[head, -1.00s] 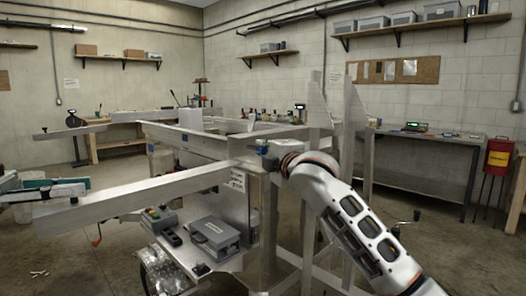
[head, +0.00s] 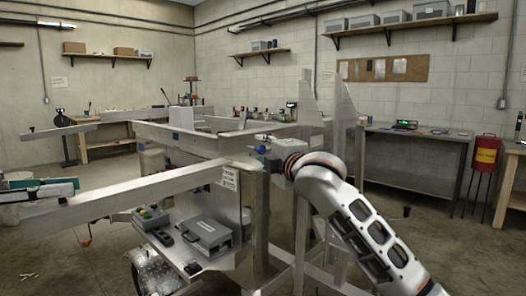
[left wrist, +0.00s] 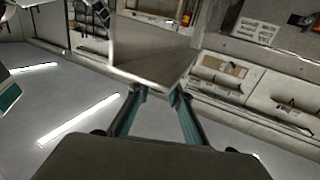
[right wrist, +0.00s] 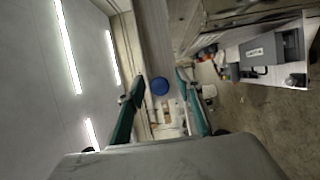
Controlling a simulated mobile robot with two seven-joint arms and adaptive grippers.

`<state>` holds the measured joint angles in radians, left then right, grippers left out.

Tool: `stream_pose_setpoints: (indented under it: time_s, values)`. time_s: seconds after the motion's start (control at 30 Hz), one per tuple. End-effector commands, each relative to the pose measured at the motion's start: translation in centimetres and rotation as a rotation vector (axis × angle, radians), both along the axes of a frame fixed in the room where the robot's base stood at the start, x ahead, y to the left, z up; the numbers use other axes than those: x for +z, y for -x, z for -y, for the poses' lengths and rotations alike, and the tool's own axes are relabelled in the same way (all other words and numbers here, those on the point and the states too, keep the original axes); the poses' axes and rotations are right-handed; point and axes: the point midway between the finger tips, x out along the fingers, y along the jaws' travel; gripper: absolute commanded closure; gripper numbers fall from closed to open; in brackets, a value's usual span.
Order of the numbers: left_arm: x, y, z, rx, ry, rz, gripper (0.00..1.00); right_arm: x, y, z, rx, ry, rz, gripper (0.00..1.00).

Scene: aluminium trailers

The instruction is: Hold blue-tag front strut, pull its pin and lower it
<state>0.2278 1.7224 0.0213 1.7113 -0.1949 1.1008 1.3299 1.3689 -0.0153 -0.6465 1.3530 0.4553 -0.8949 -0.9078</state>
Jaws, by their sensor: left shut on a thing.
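The front strut (head: 150,187) is a long grey aluminium beam running level from the trailer corner out to the left. My left gripper (head: 68,187) is shut on it near its outer end; the left wrist view shows the strut (left wrist: 155,68) between the fingers. A small blue tag (head: 262,149) shows at the corner, beside my right gripper (head: 272,160), which is largely hidden by its own wrist. In the right wrist view a round blue disc (right wrist: 160,86) lies between the parted fingertips, apparently untouched. I cannot make out a separate pin.
A grey box (head: 207,237) and a small control box (head: 150,218) stand on the trailer's front plate below the strut. Tall aluminium uprights (head: 341,120) rise just behind my right arm. A workbench (head: 415,135) runs along the back wall. The floor at the left is open.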

Motion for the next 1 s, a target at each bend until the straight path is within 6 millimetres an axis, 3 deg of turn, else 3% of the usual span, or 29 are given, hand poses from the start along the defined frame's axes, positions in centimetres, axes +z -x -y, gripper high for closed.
stream_pose_setpoints:
  time_s: [0.27,0.8,1.0]
  values:
    - [0.1,0.0,0.0,0.002,0.001,0.001,1.00,0.1,1.1,0.6,0.000,0.000,0.004,0.64]
    - [0.1,0.0,0.0,0.001,0.001,0.000,1.00,0.0,8.7,4.7,-0.001,0.001,0.003,0.64]
    - [0.1,0.0,0.0,0.000,0.000,0.001,1.00,0.0,10.3,5.5,-0.001,0.001,0.000,0.64]
